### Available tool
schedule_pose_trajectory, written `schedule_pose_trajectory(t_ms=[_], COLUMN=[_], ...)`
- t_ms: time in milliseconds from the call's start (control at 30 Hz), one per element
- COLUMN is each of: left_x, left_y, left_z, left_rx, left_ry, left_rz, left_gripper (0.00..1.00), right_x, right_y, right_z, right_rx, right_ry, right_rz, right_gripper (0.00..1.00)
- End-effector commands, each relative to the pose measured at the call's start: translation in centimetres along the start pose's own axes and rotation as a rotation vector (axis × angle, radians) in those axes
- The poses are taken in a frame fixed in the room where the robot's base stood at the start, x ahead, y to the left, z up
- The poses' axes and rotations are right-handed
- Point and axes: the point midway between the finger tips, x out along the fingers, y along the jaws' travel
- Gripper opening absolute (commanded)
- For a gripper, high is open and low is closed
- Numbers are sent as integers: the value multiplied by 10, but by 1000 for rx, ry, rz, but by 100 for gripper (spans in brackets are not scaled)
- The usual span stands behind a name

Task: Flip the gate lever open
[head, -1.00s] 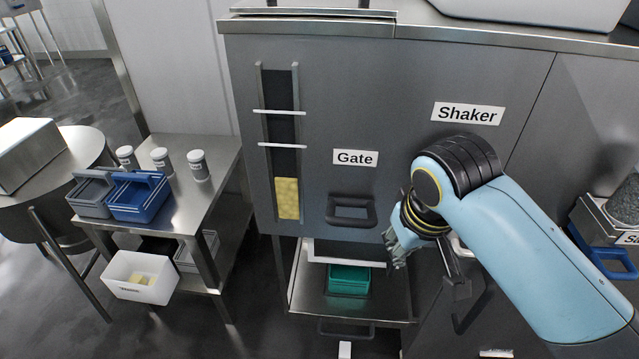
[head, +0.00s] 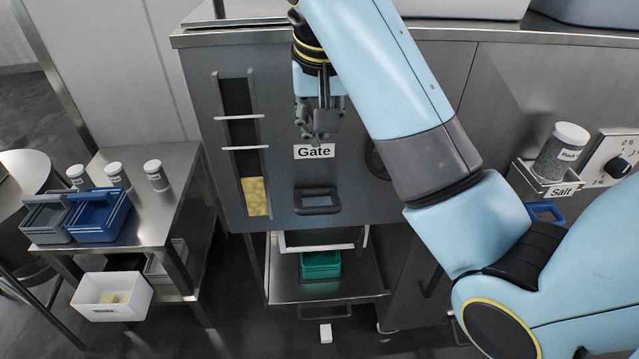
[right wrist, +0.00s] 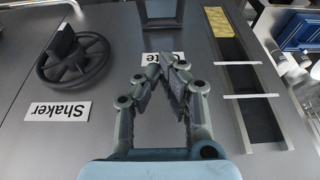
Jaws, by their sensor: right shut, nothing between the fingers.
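The gate lever (head: 317,200) is a dark rectangular handle on the grey machine front, just below the "Gate" label (head: 314,152). In the right wrist view the lever (right wrist: 161,24) shows at the top edge, partly cut off. My right gripper (head: 316,132) is shut and empty, in front of the panel at the top of the label and above the lever. In the right wrist view its fingertips (right wrist: 165,64) cover part of the label. It looks apart from the lever. My left gripper is not in view.
A sight column (head: 242,135) with yellow filling stands left of the lever. A dark shaker wheel (right wrist: 74,60) is on the other side, mostly behind my right arm in the head view. A pull-out shelf (head: 325,290) with a green box (head: 320,265) is below.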

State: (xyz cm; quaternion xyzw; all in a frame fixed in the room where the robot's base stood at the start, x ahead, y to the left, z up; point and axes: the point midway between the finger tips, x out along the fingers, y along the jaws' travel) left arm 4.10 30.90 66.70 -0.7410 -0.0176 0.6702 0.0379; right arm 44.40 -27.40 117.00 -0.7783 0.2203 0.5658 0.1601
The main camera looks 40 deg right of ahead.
Motion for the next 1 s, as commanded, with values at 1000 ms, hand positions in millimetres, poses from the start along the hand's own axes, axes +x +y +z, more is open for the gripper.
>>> schedule_pose_trajectory(t_ms=[1000], left_x=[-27], left_y=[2], left_z=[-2], left_rx=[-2], left_ry=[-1], left_rz=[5], left_gripper=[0], right_x=[108], right_y=[0], right_z=[36], right_rx=[-1], right_ry=[0], right_rz=[-1], right_gripper=[0])
